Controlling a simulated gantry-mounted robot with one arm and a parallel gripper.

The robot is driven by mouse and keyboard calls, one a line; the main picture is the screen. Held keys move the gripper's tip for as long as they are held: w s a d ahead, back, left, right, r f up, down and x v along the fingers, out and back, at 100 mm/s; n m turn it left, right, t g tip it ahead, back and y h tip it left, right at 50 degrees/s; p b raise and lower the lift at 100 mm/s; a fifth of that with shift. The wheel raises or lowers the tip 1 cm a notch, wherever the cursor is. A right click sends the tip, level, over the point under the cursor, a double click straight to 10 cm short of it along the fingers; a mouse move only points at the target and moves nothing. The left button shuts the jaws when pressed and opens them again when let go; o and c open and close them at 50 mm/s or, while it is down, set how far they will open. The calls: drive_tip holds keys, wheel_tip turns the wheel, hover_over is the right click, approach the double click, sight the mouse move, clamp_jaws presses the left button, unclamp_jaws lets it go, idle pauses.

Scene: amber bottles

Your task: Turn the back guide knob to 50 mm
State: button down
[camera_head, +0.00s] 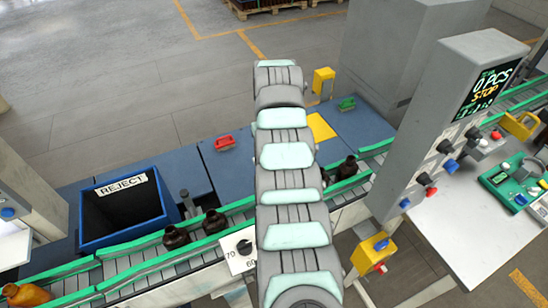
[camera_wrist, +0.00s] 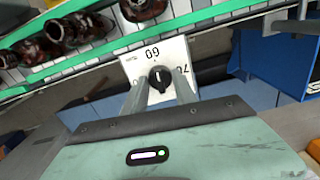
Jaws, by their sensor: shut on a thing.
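The back guide knob (camera_wrist: 159,79) is a round black knob on a white scale plate (camera_wrist: 179,53) in the wrist view. The number 60 is at the top of the plate, on the conveyor side, and 70 is to the right. At the left only a 0 shows beside a finger. My gripper (camera_wrist: 160,90) has one finger on each side of the knob and is shut on it. The knob's pointer is too small to read surely. In the head view my arm hides the gripper and this knob.
Another black knob (camera_head: 244,247) on a plate marked 60 and 70 sits at the conveyor's front. Dark bottles (camera_head: 214,222) stand between green rails (camera_head: 120,247). A blue REJECT bin (camera_head: 124,233) is at left. A grey control cabinet (camera_head: 440,120) reading STOP is at right.

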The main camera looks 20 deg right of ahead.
drive_tip(key=n+b, duration=0.1)
drive_tip(key=n, duration=0.3)
drive_tip(key=shift+n, duration=0.3)
drive_tip(key=n+b, duration=0.1)
drive_tip(key=n, duration=0.3)
drive_tip(key=shift+n, duration=0.3)
drive_tip(key=n, duration=0.4)
drive_tip(key=shift+n, duration=0.3)
drive_tip(key=n, duration=0.4)
drive_tip(key=shift+n, duration=0.4)
drive_tip(key=c, duration=1)
unclamp_jaws()
drive_tip(key=shift+r, duration=0.1)
